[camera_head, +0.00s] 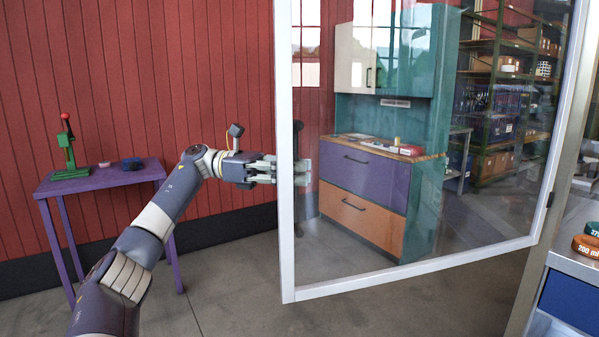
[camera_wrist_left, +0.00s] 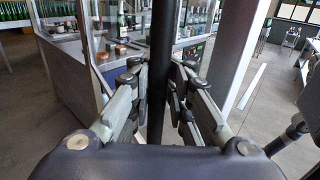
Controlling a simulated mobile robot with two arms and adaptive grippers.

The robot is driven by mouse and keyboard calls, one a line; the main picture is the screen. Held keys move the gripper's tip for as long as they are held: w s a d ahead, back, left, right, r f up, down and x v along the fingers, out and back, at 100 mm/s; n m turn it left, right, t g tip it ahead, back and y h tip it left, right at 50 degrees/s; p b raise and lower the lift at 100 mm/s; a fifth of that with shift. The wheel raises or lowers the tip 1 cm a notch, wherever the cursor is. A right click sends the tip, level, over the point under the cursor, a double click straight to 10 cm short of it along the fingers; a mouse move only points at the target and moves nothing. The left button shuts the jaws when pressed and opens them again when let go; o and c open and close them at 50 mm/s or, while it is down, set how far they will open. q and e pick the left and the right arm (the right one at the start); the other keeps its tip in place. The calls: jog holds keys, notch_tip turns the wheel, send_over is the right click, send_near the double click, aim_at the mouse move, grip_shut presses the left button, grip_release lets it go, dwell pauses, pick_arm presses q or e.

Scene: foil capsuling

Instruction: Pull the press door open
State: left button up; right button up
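The press door (camera_head: 420,262) is a clear glass panel in a white frame. It stands swung out from the press at the right, with its hinge side on the right. Its dark vertical handle (camera_head: 298,135) is on the free left edge, partly hidden by the frame and the gripper. My left gripper (camera_head: 290,170) is at that edge. In the left wrist view the black handle bar (camera_wrist_left: 161,50) runs upright between the fingers of my left gripper (camera_wrist_left: 160,75), which close in on it from both sides. My right gripper is not in view.
A purple table (camera_head: 120,180) with a green hand press (camera_head: 68,150) stands left against the red wall. A cabinet (camera_head: 365,190) and shelves show through the glass. The press counter (camera_head: 575,255) with labelled rings is at right. Floor under the door is clear.

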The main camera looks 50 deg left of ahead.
pick_arm(q)
jog(key=shift+o, duration=1.3)
jog(key=shift+s+a, duration=0.3)
jog(key=shift+s, duration=0.1)
jog(key=v, duration=0.7)
jog(key=shift+a, duration=0.2)
